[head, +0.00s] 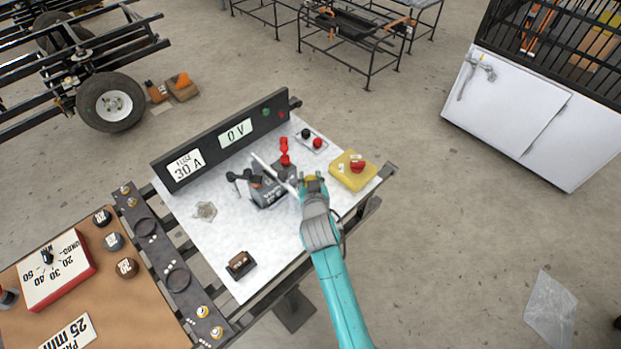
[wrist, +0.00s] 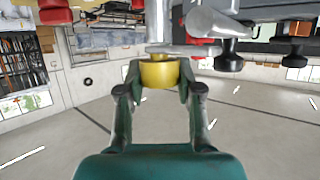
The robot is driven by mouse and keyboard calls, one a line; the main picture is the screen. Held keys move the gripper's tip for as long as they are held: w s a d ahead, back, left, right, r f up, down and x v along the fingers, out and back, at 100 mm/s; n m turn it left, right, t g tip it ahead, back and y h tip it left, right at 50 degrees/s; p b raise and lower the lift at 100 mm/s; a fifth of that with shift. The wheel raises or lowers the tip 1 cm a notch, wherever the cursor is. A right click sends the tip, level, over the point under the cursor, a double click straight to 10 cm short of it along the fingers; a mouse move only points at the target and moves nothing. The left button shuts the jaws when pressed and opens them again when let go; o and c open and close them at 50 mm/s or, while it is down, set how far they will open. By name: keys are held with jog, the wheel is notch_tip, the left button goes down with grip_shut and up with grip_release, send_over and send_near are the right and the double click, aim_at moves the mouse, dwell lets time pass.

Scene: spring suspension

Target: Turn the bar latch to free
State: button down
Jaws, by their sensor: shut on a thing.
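A grey device (head: 267,193) with a dark face stands on the white-topped bench. A pale bar (head: 268,168), which looks like the bar latch, runs slantwise across it toward my gripper (head: 312,182). In the wrist view, my gripper (wrist: 158,85) is shut on a yellow knob (wrist: 158,73), with a finger on each side. The knob joins a silver rod and plate (wrist: 187,50). In the head view, my gripper hides most of the knob and the bar's near end. Whether the latch is locked or free cannot be told.
A red part (head: 284,152) stands just behind the device. A yellow box with a red button (head: 357,166) is close on the right. A dark panel reading 0 V (head: 236,133) lines the back.

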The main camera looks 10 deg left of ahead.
jog(key=n+g+y, duration=0.2)
jog(key=n+y, duration=0.1)
jog(key=y, duration=0.1)
jog(key=shift+d+n, duration=0.1)
jog(key=shift+n, duration=0.3)
jog(key=n+g+y, duration=0.3)
jog(key=n+y, duration=0.1)
jog(key=shift+w, duration=0.1)
jog(key=n+g+y, duration=0.1)
jog(key=n+g, duration=0.1)
jog(key=g, duration=0.1)
jog(key=n+g+y, duration=0.1)
jog(key=n+g, duration=0.2)
jog(key=shift+n, duration=0.3)
jog(key=shift+n+g, duration=1.5)
jog(key=shift+g, duration=0.3)
jog(key=shift+f, duration=0.1)
jog(key=c, duration=0.7)
grip_release()
jog(key=shift+c, duration=0.2)
jog(key=v, duration=1.1)
jog(key=shift+d, duration=0.4)
